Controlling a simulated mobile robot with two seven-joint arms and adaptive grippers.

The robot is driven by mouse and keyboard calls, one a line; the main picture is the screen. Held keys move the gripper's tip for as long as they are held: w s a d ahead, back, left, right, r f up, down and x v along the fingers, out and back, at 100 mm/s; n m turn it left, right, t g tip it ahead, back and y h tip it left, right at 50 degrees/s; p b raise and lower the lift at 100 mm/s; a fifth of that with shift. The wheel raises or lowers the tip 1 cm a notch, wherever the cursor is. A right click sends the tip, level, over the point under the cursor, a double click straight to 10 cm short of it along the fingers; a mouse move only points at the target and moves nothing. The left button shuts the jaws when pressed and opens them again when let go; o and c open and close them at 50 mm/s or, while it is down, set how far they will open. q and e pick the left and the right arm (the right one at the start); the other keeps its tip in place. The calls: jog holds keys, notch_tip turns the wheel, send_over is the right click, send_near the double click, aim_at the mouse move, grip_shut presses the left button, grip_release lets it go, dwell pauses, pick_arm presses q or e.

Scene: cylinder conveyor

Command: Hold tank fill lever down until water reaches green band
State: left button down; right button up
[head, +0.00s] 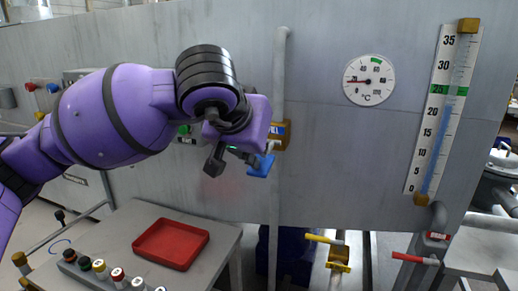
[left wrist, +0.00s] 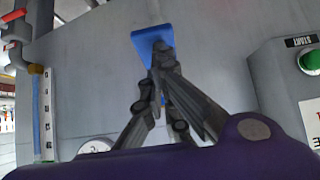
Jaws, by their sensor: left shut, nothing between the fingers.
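The blue fill lever (head: 262,165) sits on an orange-brown fitting marked with a blue label (head: 283,130) on the grey tank wall; its blue paddle also shows in the left wrist view (left wrist: 143,48). My left gripper (head: 250,158) is shut and empty. Its fingertips (left wrist: 162,50) overlap the paddle and appear to touch it. The arm partly hides the lever in the head view. The level gauge (head: 466,100) stands at the right, with a blue water column (head: 438,150) reaching a little above 20. The green band (head: 440,90) is at 25, above the water top.
A round temperature dial (head: 369,80) is on the tank wall. Below are a yellow-handled valve (head: 322,239) and a red-handled valve (head: 408,258). A table with a red tray (head: 171,244) and several small bottles is at lower left. A green START button (left wrist: 311,62) is beside the gripper.

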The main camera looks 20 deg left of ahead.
jog(key=shift+w, duration=0.2)
jog(key=shift+w+a+r, duration=0.1)
jog(key=shift+w, duration=0.3)
jog(key=shift+s, duration=0.25)
jog(key=shift+s, duration=0.3)
jog(key=shift+w, duration=0.15)
jog(key=shift+w, duration=0.4)
jog(key=shift+s, duration=0.15)
dwell(0.3)
jog(key=shift+s, duration=0.35)
jog(key=shift+s, duration=0.1)
